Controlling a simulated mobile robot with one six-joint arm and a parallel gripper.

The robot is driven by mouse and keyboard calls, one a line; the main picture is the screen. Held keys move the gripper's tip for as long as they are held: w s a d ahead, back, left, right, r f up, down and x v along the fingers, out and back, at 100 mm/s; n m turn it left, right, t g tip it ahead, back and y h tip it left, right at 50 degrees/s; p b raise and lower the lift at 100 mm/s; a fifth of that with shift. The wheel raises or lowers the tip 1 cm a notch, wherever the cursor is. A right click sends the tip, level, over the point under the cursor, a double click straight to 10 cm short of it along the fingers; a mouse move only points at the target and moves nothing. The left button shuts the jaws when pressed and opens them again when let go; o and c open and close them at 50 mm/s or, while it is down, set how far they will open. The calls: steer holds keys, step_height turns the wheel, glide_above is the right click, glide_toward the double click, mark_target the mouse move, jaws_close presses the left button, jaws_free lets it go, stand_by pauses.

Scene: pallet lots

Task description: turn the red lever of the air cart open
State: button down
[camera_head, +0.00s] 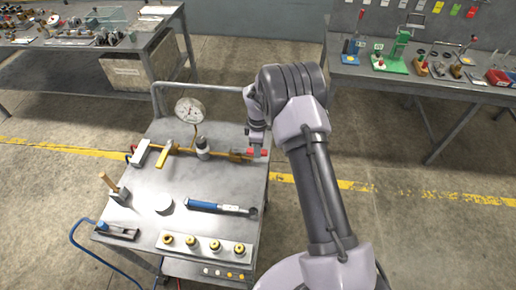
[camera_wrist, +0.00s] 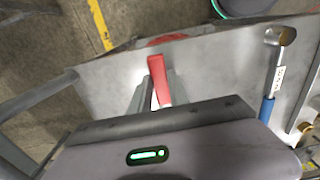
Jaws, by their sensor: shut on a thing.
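The air cart (camera_head: 190,215) is a grey metal trolley with a brass pipe line along its far side. The red lever (camera_head: 264,153) sits at the right end of that line, partly hidden by my gripper (camera_head: 257,150). In the wrist view the red lever (camera_wrist: 156,68) runs up between the two grey fingers of my gripper (camera_wrist: 154,92), which are shut on it. The lever's pivot is hidden.
A round pressure gauge (camera_head: 190,111) and a yellow lever (camera_head: 167,145) stand farther left on the line. Workbenches stand behind at left and right.

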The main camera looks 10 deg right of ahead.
steer(key=shift+w+r, duration=0.1)
steer(key=shift+w, duration=0.05)
steer(key=c, duration=1.2)
jaws_free()
steer(key=shift+c, duration=0.2)
step_height(320, 180, up, 17)
steer(key=p, duration=0.3)
steer(key=shift+r+p, duration=0.15)
steer(key=shift+p, duration=0.25)
